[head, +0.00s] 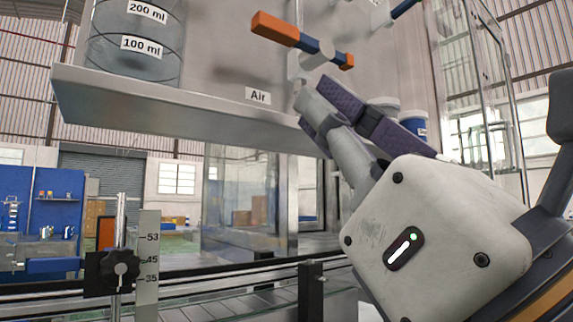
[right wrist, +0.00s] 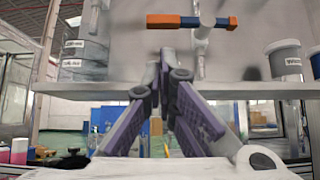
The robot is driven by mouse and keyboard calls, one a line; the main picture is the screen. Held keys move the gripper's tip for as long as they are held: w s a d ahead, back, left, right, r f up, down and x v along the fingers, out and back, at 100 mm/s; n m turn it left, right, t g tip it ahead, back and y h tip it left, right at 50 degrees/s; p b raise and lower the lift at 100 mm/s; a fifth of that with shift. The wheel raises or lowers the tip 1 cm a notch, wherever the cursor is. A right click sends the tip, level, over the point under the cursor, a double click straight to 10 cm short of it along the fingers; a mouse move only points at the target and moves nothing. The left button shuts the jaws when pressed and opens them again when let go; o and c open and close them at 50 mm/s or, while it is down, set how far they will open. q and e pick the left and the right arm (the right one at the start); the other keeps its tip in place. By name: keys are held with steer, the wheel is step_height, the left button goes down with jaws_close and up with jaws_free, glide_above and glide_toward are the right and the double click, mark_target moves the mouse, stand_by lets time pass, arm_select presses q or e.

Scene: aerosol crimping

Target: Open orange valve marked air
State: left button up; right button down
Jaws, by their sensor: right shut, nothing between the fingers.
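The air valve has an orange handle (head: 275,28) with a blue middle and a short orange end, lying crosswise on a white fitting (head: 308,66). In the right wrist view the handle (right wrist: 163,21) lies level above the fingertips. My right gripper (head: 318,96) is shut and empty, with its purple-padded fingers pointing up just below the valve. In the right wrist view its fingertips (right wrist: 166,58) are together, below the handle and apart from it. My left gripper is in neither view.
A grey shelf (head: 170,105) runs below the valve. A clear graduated vessel (head: 135,62) stands at its left, and a blue-and-white container (head: 413,128) is behind my right gripper. A ruler and black knob (head: 120,269) stand at lower left, beside a conveyor.

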mark_target(291, 44)
steer(key=p+x, duration=0.3)
steer(key=x, duration=0.5)
steer(key=shift+a+r, duration=0.2)
steer(key=shift+r, duration=0.1)
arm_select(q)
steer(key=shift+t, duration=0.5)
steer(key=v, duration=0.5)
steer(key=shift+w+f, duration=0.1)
arm_select(e)
steer(key=shift+w+a+r, duration=0.1)
steer(key=shift+w+r, duration=0.05)
steer(key=shift+w, duration=0.05)
arm_select(q)
steer(key=shift+p, duration=0.3)
arm_select(e)
steer(key=shift+a+r, duration=0.1)
